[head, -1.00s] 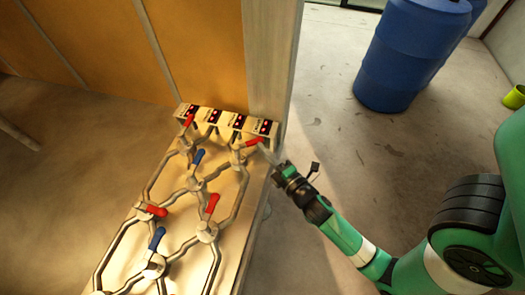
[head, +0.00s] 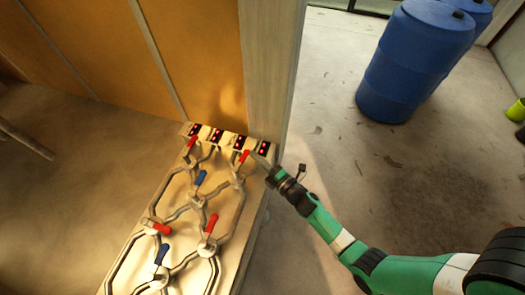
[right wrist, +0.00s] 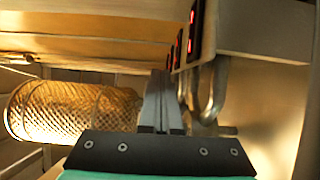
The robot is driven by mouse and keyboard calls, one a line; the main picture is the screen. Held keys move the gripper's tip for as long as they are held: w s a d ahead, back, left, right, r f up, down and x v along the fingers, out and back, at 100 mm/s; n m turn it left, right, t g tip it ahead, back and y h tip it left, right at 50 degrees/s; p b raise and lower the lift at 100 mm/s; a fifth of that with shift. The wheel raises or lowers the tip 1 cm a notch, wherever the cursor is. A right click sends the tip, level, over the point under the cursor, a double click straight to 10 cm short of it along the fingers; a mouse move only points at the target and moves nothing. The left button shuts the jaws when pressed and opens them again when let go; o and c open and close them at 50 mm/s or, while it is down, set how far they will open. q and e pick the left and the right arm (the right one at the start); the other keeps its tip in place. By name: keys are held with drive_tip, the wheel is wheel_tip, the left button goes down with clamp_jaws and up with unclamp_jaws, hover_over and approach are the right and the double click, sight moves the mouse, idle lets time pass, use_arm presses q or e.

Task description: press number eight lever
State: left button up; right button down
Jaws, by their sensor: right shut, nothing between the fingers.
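A tilted panel (head: 225,240) carries grey pipes and valves with levers. Red levers show at the upper left (head: 192,142), upper right (head: 244,156), lower left (head: 162,229) and lower right (head: 209,221); blue levers are at the middle (head: 200,178) and bottom (head: 161,254). I see no readable number on any lever. My right gripper (head: 259,158) is shut and empty, its tips just right of the upper right red lever; whether they touch it I cannot tell. In the right wrist view the shut fingers (right wrist: 159,85) point toward the displays and a bent pipe. My left gripper is out of view.
Several black displays (head: 263,148) with red lights line the panel's top edge. A grey post (head: 268,70) and orange wall stand behind. Blue barrels (head: 410,65) stand at the upper right. Floor right of the panel is clear. A mesh cylinder (right wrist: 70,110) shows in the wrist view.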

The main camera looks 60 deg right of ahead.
sight(270, 156)
drive_tip(key=shift+w+d+r+n+y+p, duration=0.25)
drive_tip(key=shift+w+n+y+p, duration=0.2)
drive_tip(key=shift+y, duration=0.35)
drive_tip(key=shift+w+f+n+y, duration=0.15)
drive_tip(key=shift+f+n+y, duration=0.1)
drive_tip(key=shift+f+y, duration=0.1)
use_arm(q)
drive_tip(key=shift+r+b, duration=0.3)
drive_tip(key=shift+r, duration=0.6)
use_arm(e)
drive_tip(key=shift+w, duration=0.15)
drive_tip(key=shift+s+d+r+p, duration=0.1)
drive_tip(key=shift+s+d+p, duration=0.1)
drive_tip(key=shift+s+p, duration=0.25)
drive_tip(key=s+d, duration=0.1)
drive_tip(key=s, duration=0.1)
drive_tip(key=s+d, duration=0.1)
drive_tip(key=s, duration=0.1)
drive_tip(key=shift+d, duration=0.2)
drive_tip(key=s+d, duration=0.1)
drive_tip(key=d, duration=0.1)
drive_tip(key=s+d, duration=0.1)
drive_tip(key=d, duration=0.2)
drive_tip(key=s+d, duration=0.1)
drive_tip(key=d, duration=0.1)
drive_tip(key=shift+s+d, duration=0.25)
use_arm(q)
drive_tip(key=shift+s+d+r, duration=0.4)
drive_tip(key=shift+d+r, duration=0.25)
